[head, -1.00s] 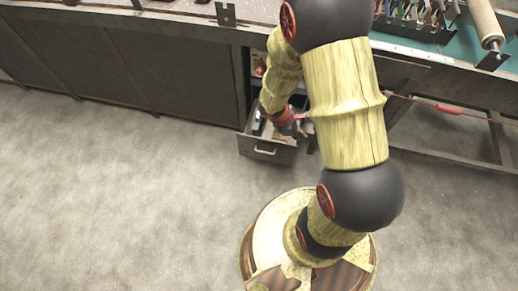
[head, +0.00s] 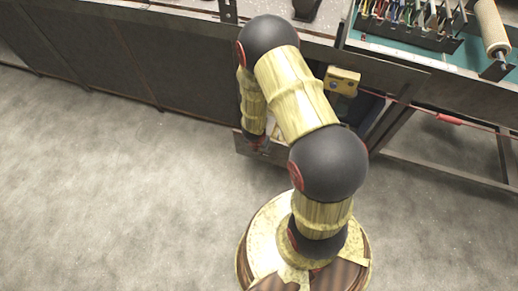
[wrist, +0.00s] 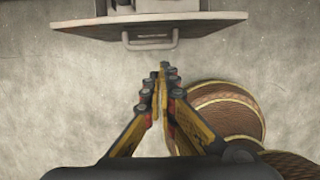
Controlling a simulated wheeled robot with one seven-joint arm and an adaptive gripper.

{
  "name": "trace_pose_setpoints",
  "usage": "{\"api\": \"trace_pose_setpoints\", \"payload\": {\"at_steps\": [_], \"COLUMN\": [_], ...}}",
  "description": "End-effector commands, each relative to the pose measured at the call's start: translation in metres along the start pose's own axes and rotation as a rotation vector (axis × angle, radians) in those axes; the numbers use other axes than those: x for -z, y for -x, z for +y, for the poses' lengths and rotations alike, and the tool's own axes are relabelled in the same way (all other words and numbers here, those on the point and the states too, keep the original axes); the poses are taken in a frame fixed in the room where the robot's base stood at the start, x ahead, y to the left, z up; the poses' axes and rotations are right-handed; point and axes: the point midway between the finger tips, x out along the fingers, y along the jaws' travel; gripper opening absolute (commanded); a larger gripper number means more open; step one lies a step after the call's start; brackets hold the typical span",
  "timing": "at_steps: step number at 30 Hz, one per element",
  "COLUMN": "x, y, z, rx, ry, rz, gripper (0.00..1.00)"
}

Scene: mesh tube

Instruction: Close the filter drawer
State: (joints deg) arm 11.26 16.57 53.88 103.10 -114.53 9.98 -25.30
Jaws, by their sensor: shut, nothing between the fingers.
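The filter drawer (head: 243,146) is under the bench in the head view, mostly hidden behind my arm. Its front panel (wrist: 215,22) and grey bar handle (wrist: 150,43) show at the top of the wrist view. White and grey contents show behind the panel, so the drawer stands at least partly open. My gripper (wrist: 162,72) is shut and empty, with its fingertips in front of the handle and apart from it in the picture. In the head view the fingers cannot be made out behind the arm.
A rack of coloured tools (head: 410,20) and a roller (head: 491,28) are on top. The floor in front is clear.

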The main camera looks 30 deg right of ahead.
Motion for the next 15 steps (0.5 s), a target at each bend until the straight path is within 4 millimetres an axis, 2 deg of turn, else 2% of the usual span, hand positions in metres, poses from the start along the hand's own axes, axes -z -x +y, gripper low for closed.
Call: {"api": "trace_pose_setpoints", "payload": {"at_steps": [1, 6, 9, 15], "x": [0.001, 0.001, -0.016, -0.033], "y": [-0.015, -0.049, -0.045, -0.048], "z": [0.0, 0.0, 0.0, 0.0], "rx": [0.0, 0.0, 0.0, 0.0], "ry": [0.0, 0.0, -0.004, -0.003], "rz": [0.0, 0.0, -0.002, -0.001], "gripper": [0.0, 0.0, 0.0, 0.0]}}
